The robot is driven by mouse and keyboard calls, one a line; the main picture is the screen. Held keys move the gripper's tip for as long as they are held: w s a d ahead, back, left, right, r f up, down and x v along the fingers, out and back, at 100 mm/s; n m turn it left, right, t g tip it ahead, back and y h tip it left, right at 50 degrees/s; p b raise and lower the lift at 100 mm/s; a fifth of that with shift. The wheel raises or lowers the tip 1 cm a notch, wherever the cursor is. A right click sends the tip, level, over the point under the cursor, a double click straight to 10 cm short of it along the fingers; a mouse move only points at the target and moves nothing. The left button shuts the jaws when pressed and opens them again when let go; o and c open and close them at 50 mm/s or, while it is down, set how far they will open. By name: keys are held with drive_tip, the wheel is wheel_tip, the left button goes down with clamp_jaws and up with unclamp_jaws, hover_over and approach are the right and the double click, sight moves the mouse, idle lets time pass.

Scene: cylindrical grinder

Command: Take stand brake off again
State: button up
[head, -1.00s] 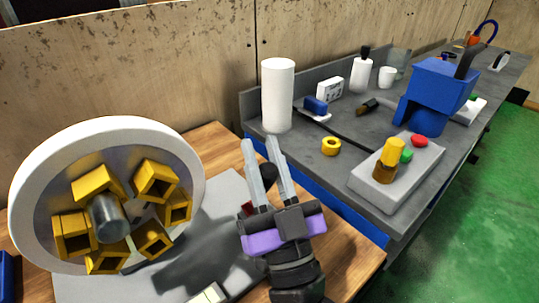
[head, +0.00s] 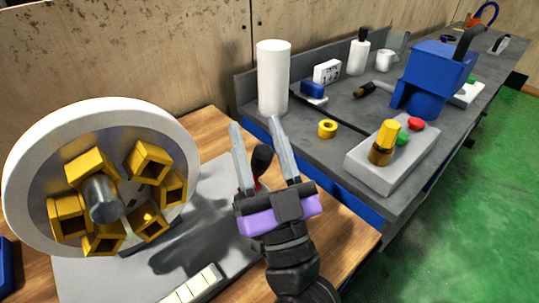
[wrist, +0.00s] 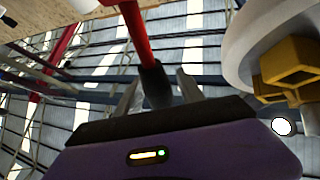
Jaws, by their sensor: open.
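The stand brake appears to be the lever with a black knob (head: 262,158) and a red shaft, at the right edge of the grey base plate. In the wrist view its red shaft (wrist: 136,32) comes down from the top and ends in the black grip (wrist: 155,86). My gripper (head: 253,123) is open, with one finger on each side of the black knob. In the wrist view the grip also shows between the fingers, with no clear contact. The lever's lower end is hidden behind my gripper in the head view.
A white-rimmed wheel (head: 22,180) with yellow blocks around a metal hub stands at the left, clear of my gripper. The grey bench (head: 340,150) at the right holds a white cylinder (head: 273,78), a yellow ring (head: 327,129) and a button box (head: 365,160).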

sight(265, 167)
drive_tip(key=shift+f, duration=0.1)
drive_tip(key=b+v, duration=0.3)
drive_tip(key=v, duration=0.2)
drive_tip(key=shift+f, duration=0.25)
drive_tip(key=s+d+b, duration=0.1)
drive_tip(key=s+d, duration=0.4)
drive_tip(key=s, duration=0.6)
drive_tip(key=shift+r, duration=0.3)
